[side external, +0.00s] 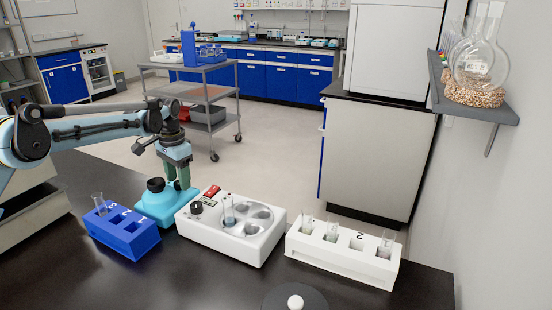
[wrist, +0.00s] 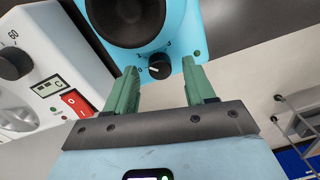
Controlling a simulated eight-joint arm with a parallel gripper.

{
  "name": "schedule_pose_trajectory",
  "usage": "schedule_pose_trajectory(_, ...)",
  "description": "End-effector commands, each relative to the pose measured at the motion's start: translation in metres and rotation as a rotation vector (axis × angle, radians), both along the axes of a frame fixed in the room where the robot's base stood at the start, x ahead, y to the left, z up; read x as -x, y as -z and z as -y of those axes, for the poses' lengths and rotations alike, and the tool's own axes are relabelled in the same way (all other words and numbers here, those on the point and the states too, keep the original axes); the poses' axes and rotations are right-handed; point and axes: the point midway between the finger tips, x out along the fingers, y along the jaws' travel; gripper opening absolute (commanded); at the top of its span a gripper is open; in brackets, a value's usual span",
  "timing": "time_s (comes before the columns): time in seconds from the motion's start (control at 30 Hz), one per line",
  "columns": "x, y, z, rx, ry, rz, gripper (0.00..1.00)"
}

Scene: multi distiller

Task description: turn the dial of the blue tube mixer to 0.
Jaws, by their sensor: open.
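The blue tube mixer (side external: 160,210) is a light blue device with a black round cup on top. It stands on the dark bench between a blue rack and a white machine. It also shows at the top of the wrist view (wrist: 95,38). Its small black dial (wrist: 159,68) has a white pointer mark; the scale marks around it are too small to read. My gripper (side external: 178,186) is open and empty, pointing down at the mixer. In the wrist view the green fingers (wrist: 159,72) stand on either side of the dial, apart from it.
The white machine (side external: 265,250) with a black knob, red switch and round wells stands just right of the mixer. The blue tube rack (side external: 125,238) is at left, a white tube rack (side external: 345,262) at right. A dark round plate (side external: 310,301) lies at the front.

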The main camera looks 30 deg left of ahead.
Motion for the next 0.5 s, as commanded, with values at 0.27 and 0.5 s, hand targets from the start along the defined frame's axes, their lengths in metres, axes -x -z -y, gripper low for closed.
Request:
schedule_pose_trajectory(0.27, 0.0000, 0.0059, -0.0004, 0.000, 0.000, 0.000, 0.54)
schedule_pose_trajectory(0.5, -0.0001, 0.0056, -0.0003, 0.000, 0.000, 0.000, 0.34)
